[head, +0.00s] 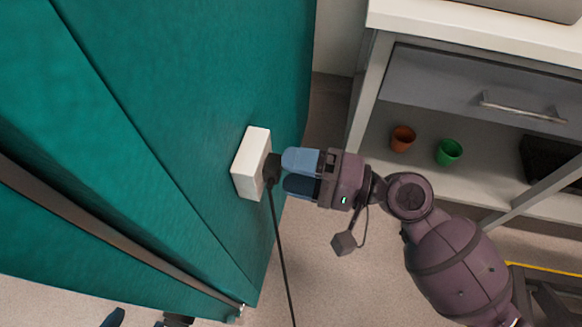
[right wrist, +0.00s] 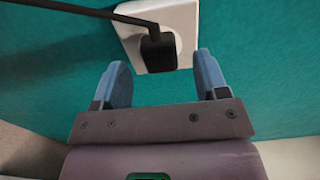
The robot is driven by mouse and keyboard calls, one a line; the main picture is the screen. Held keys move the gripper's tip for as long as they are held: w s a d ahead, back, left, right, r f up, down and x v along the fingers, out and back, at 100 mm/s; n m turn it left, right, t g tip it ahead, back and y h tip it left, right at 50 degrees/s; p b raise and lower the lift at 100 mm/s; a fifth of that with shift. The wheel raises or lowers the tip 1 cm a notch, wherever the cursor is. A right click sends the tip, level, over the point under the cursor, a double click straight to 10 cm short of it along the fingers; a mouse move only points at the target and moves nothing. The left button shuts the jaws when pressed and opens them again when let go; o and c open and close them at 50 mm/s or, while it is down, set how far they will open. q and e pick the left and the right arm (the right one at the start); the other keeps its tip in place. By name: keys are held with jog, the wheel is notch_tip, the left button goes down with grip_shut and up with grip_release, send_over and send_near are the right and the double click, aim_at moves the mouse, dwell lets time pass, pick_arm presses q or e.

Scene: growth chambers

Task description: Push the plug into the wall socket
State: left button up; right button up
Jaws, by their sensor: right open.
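The white wall socket (head: 250,163) is mounted on the teal wall in the head view. The black plug (head: 271,168) sits against its face, and its dark cable (head: 281,240) hangs down. In the right wrist view the plug (right wrist: 158,50) covers the middle of the socket (right wrist: 183,22); how deep it sits cannot be seen. My right gripper (head: 286,172) is open, with its blue fingertips just short of the plug. In the right wrist view its fingers (right wrist: 160,78) stand apart, empty. My left gripper is not clearly in view.
A white shelf unit (head: 430,18) with a grey drawer (head: 480,90) stands at the right. An orange cup (head: 402,138) and a green cup (head: 448,152) are on its lower shelf. The floor (head: 340,285) below the socket is clear apart from the cable.

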jog(key=s+d, duration=0.2)
jog(key=d, duration=0.7)
jog(key=shift+d, duration=0.35)
